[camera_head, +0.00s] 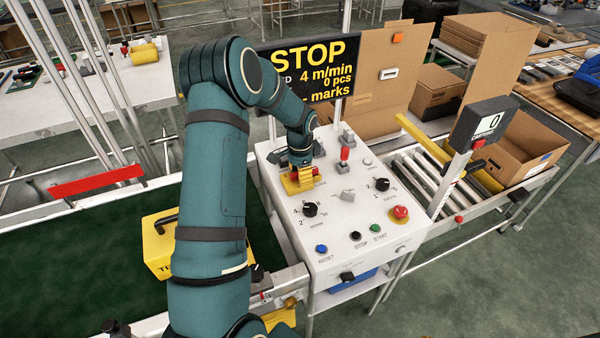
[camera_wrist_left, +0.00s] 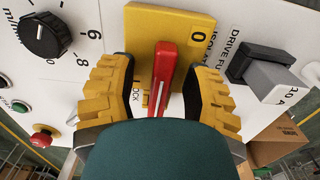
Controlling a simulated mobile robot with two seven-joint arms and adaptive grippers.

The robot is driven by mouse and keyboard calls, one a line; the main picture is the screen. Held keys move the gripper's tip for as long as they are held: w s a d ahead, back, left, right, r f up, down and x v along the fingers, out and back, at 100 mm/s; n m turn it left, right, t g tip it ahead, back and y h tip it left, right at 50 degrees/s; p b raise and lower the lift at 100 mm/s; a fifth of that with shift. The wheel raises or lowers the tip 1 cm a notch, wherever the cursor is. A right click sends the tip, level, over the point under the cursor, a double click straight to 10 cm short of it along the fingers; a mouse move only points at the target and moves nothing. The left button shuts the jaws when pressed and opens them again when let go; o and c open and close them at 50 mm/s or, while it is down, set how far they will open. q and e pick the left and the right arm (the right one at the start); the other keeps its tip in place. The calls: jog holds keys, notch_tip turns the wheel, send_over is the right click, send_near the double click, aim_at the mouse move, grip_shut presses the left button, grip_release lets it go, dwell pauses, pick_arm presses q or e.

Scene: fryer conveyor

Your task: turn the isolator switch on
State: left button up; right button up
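The isolator switch has a yellow plate (camera_wrist_left: 145,32) with a red handle (camera_wrist_left: 163,75) in the left wrist view. A "0" is printed on the plate to the right of the handle's top. In the head view its yellow plate (camera_head: 290,187) is at the panel's left back and is mostly hidden by my arm and gripper. My left gripper (camera_wrist_left: 160,105) is open, with one yellow finger on each side of the red handle. A gap shows between the handle and each finger. The handle's lower end is hidden behind my gripper. My right gripper is not in view.
In the left wrist view a grey drive fuse block (camera_wrist_left: 265,70) stands close to the right finger. A black STOP display (camera_head: 315,65) stands behind.

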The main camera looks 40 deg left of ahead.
pick_arm(q)
jog(key=shift+r, duration=0.1)
notch_tip(320, 180, up, 12)
dwell(0.6)
dwell(0.4)
